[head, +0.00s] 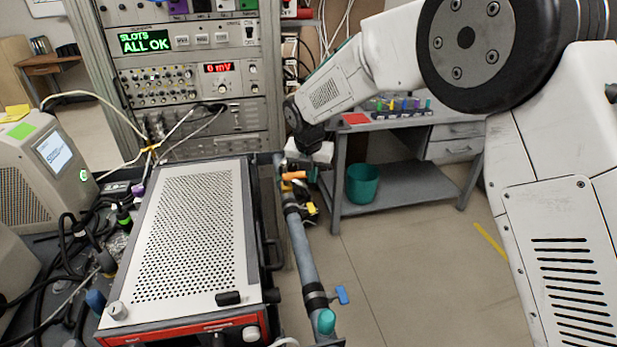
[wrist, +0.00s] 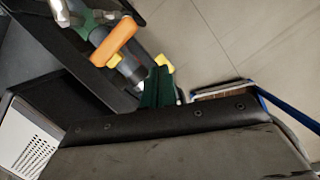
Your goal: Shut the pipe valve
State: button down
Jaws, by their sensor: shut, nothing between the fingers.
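A grey-blue pipe (head: 301,250) runs along the right edge of the bench. An orange valve handle (head: 293,176) sits across the pipe near its far end. It also shows in the wrist view, upper left (wrist: 114,42), lying crosswise to the pipe. A blue handle (head: 342,295) sticks out to the right near the pipe's near end. My gripper (head: 312,208) is just right of the pipe, close to the orange handle. In the wrist view its dark green fingers (wrist: 158,70) are together, empty, and apart from the orange handle. The fingers are partly hidden in the head view.
A perforated instrument box (head: 190,225) fills the bench left of the pipe. An equipment rack (head: 190,80) stands behind it. A side table (head: 400,125) with a teal bin (head: 362,184) below stands at the back right. Open floor lies right of the pipe.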

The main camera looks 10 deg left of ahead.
jog(key=v, duration=0.7)
jog(key=shift+d, duration=0.35)
jog(key=shift+s+r, duration=0.1)
jog(key=s+d+r+m, duration=0.3)
jog(key=s+d+m, duration=0.8)
jog(key=s+d, duration=0.2)
jog(key=s+d+r+m+g, duration=0.1)
jog(key=s+d+r+m, duration=0.2)
jog(key=s+d+m, duration=0.9)
jog(key=s+d+r+m, duration=0.3)
jog(key=s+d+m, duration=0.9)
jog(key=s+d, duration=0.1)
jog(key=shift+s+d+r, duration=0.3)
jog(key=shift+d, duration=0.2)
